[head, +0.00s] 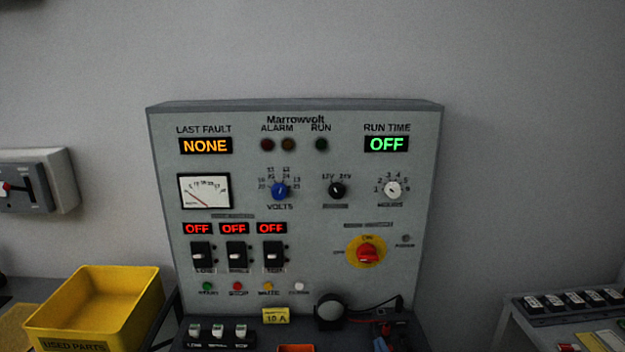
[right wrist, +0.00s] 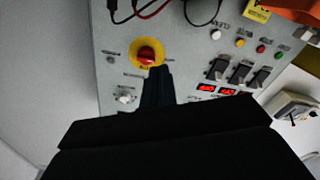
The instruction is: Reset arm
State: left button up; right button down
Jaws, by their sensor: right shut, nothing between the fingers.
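My right gripper (right wrist: 157,72) shows in the right wrist view as dark fingers closed together with nothing between them. The fingertips appear just below the red rotary switch on its yellow plate (right wrist: 146,57) in that view; whether they touch the panel I cannot tell. In the head view the red switch (head: 368,253) is unobstructed on the grey Marrowvolt panel (head: 300,220). I cannot make out either gripper clearly in the head view. My left gripper is not in view.
A yellow used-parts bin (head: 95,305) stands left of the panel. A wall switch box (head: 38,181) is at the far left. A black round item (head: 329,311), cables and a yellow 10 A tag (head: 276,316) sit at the panel's foot. Another unit (head: 565,315) stands at right.

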jog(key=s+d+f+m+g+h, duration=0.1)
jog(key=s+d+f+m+g, duration=0.2)
jog(key=s+f, duration=0.35)
jog(key=s+d+f+m+g+h, duration=0.1)
jog(key=s+d+f+g, duration=0.2)
jog(key=s+f+g, duration=0.6)
jog(key=s+f, duration=0.1)
jog(key=s, duration=0.3)
jog(key=s+f+g, duration=0.2)
jog(key=s+f, duration=0.2)
jog(key=s, duration=0.4)
notch_tip(320, 180, down, 21)
jog(key=w+a+g, duration=0.1)
jog(key=w, duration=0.1)
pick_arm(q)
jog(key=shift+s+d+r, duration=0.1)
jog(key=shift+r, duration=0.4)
pick_arm(e)
jog(key=s+f, duration=0.3)
jog(key=f, duration=0.8)
jog(key=s+a+f+g+y, duration=0.1)
jog(key=s+f, duration=0.3)
jog(key=f, duration=0.8)
jog(key=shift+a, duration=0.2)
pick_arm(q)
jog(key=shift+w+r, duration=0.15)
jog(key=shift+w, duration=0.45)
